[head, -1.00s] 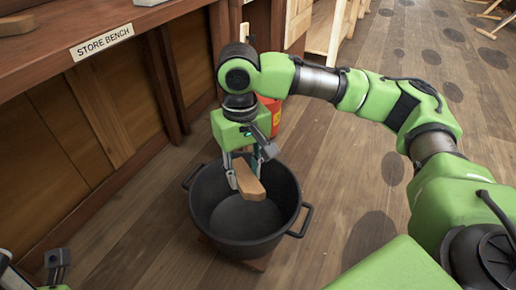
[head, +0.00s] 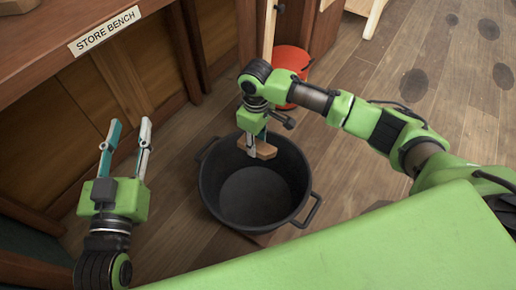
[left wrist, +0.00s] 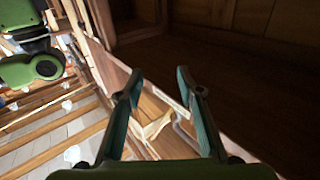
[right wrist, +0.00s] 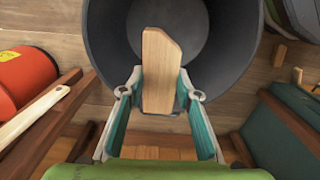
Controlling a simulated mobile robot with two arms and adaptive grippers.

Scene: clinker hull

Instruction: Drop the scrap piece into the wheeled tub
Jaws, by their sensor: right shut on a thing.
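The scrap piece (head: 257,147) is a small light-brown wooden block with a slanted end. My right gripper (head: 256,148) is shut on it and holds it over the back part of the tub's opening. In the right wrist view the scrap piece (right wrist: 160,70) stands between the fingers (right wrist: 160,95), with the tub (right wrist: 110,40) behind it. The wheeled tub (head: 208,190) is round, dark grey and has side handles. Its visible inside is empty; its wheels are hidden. My left gripper (head: 132,133) is open and empty, left of the tub; its open fingers also show in the left wrist view (left wrist: 158,95).
The store bench (head: 50,45) with its label runs along the left, with a wooden piece (head: 18,5) on top. A red bucket (head: 294,62) stands behind the tub.

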